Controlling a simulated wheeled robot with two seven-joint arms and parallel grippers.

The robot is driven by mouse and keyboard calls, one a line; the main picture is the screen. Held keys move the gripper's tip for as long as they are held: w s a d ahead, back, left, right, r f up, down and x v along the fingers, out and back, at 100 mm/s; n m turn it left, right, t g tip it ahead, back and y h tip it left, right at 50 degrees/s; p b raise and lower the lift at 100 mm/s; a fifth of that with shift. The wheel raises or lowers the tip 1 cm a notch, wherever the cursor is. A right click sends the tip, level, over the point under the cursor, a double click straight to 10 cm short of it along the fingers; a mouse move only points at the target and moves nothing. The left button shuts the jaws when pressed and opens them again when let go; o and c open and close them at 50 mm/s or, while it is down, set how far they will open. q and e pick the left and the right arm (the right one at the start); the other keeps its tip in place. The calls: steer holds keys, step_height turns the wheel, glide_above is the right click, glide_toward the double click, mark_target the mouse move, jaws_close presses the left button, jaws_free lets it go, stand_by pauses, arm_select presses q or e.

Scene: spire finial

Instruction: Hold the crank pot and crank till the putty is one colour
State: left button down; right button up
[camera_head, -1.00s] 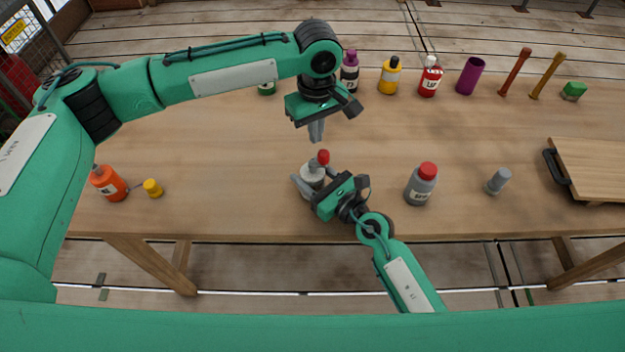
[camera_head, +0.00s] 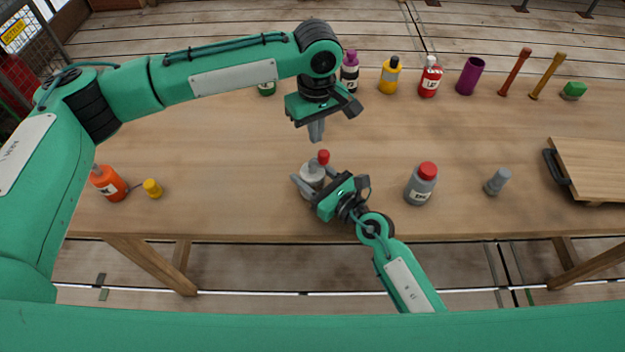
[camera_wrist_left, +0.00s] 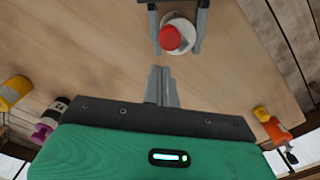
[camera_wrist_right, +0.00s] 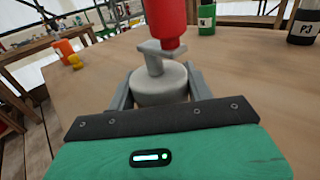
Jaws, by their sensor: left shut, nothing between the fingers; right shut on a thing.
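The crank pot (camera_head: 311,175) is a pale grey round pot standing on the table near its front edge. It has a grey crank arm with a red knob (camera_head: 323,157) on top. My right gripper (camera_head: 306,188) is shut on the pot body, one finger on each side, as the right wrist view shows around the pot (camera_wrist_right: 161,86). My left gripper (camera_head: 316,130) is shut and empty, pointing down just above and behind the red knob, apart from it. In the left wrist view its closed fingers (camera_wrist_left: 162,82) are near the knob (camera_wrist_left: 171,38). The putty is not visible.
A grey bottle with a red cap (camera_head: 421,184) and a small grey piece (camera_head: 497,182) stand to the right. An orange bottle (camera_head: 108,183) and yellow piece (camera_head: 152,188) are at the left. Several bottles line the back. A wooden board (camera_head: 595,168) lies far right.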

arm_select(q)
steer(key=shift+f, duration=0.25)
steer(key=shift+f, duration=1.25)
steer(key=shift+s+d, duration=0.1)
steer(key=shift+s, duration=0.05)
steer(key=shift+s+d, duration=0.15)
steer(key=shift+s, duration=0.25)
steer(key=shift+s+d, duration=0.25)
steer(key=shift+d, duration=0.15)
stand_by(0.5)
